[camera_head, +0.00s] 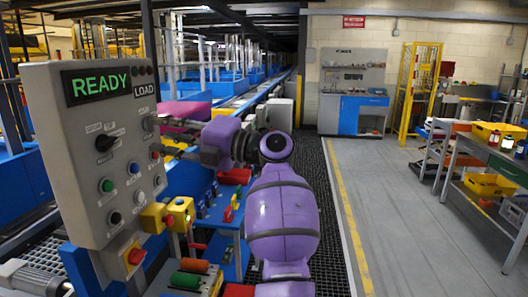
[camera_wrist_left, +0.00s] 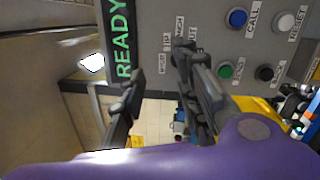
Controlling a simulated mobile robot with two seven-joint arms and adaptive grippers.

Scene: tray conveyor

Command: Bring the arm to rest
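My left arm is purple and reaches up from the lower middle of the head view. Its left gripper (camera_head: 157,124) points left at the right edge of a grey control panel (camera_head: 75,160). In the left wrist view the two dark fingers of the left gripper (camera_wrist_left: 155,75) stand apart with nothing between them. The panel (camera_wrist_left: 208,45) is close in front there, turned on its side. I cannot tell whether a finger touches it. My right gripper is in neither view.
The panel has a green READY display (camera_head: 97,86), a black knob (camera_head: 106,141) and several coloured buttons. A yellow box with a red button (camera_head: 180,213) sits beside it. Blue conveyor lines run behind. The grey floor (camera_head: 400,220) at right is clear, with a workbench (camera_head: 490,155) beyond.

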